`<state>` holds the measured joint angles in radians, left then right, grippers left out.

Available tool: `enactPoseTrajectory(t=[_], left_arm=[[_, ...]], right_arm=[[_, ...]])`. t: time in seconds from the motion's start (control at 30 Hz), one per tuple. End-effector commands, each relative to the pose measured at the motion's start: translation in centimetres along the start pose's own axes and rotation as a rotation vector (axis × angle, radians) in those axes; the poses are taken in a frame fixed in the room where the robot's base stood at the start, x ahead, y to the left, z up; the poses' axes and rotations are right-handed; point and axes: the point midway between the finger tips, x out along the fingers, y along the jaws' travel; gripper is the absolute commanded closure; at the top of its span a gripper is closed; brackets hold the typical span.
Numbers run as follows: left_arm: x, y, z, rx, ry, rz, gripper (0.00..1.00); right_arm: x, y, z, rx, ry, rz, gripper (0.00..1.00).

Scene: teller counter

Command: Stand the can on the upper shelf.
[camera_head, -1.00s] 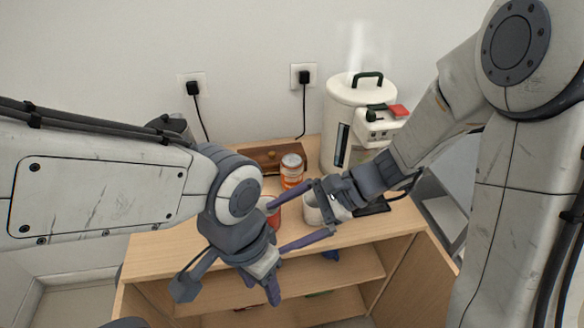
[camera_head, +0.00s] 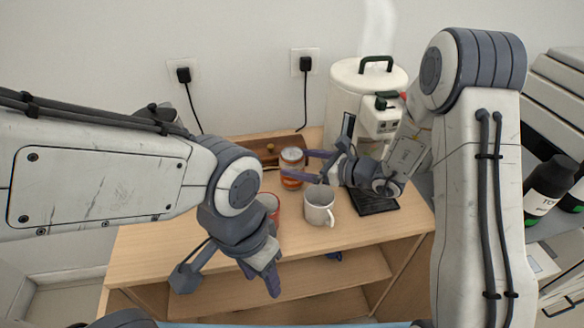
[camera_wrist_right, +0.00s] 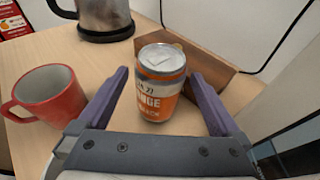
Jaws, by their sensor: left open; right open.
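The can (camera_head: 291,170), orange and white with a silver lid, stands upright on the counter top. My right gripper (camera_head: 303,166) is open at the can. In the right wrist view the can (camera_wrist_right: 158,88) stands between the two spread fingers (camera_wrist_right: 160,78), with a gap visible on both sides. My left gripper (camera_head: 268,280) is open and empty, hanging low over the front of the cabinet, its fingers seen mostly edge-on. The upper shelf (camera_head: 335,275) is the board inside the open cabinet under the counter top, partly hidden by my left gripper.
A white mug (camera_head: 320,208) and a red mug (camera_head: 270,204) stand in front of the can. A wooden box (camera_head: 262,150) lies behind it. A steaming white boiler (camera_head: 345,88) and black tray (camera_head: 376,203) are to the right. A blue item (camera_head: 335,256) sits on the shelf.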

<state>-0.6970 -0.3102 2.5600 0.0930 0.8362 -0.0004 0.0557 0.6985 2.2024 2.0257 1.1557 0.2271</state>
Motion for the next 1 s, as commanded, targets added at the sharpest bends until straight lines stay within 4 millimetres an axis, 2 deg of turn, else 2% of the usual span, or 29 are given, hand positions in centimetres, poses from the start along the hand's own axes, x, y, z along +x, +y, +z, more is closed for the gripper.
enactPoseTrajectory(t=[0.1,0.2,0.47,0.57,0.6,0.73,1.0], left_arm=[[-0.4,0.0,0.0,0.0,0.0,0.0,0.5],[-0.5,0.0,0.0,0.0,0.0,0.0,0.5],[-0.4,0.0,0.0,0.0,0.0,0.0,0.5],[-0.4,0.0,0.0,0.0,0.0,0.0,0.5],[-0.4,0.0,0.0,0.0,0.0,0.0,0.5],[-0.4,0.0,0.0,0.0,0.0,0.0,0.5],[-0.4,0.0,0.0,0.0,0.0,0.0,0.5]], right_arm=[[1.9,0.0,0.1,-0.001,0.0,0.004,0.0],[2.8,0.0,0.0,-0.001,0.0,0.003,0.0],[3.0,-0.1,0.0,-0.001,0.0,0.001,0.0],[3.0,-0.1,0.0,-0.001,0.0,0.001,0.34],[3.0,-0.1,0.0,-0.001,0.0,0.001,0.5],[3.0,-0.1,0.0,-0.001,0.0,0.001,0.99],[3.0,-0.1,0.2,-0.003,-0.003,0.001,1.0]])
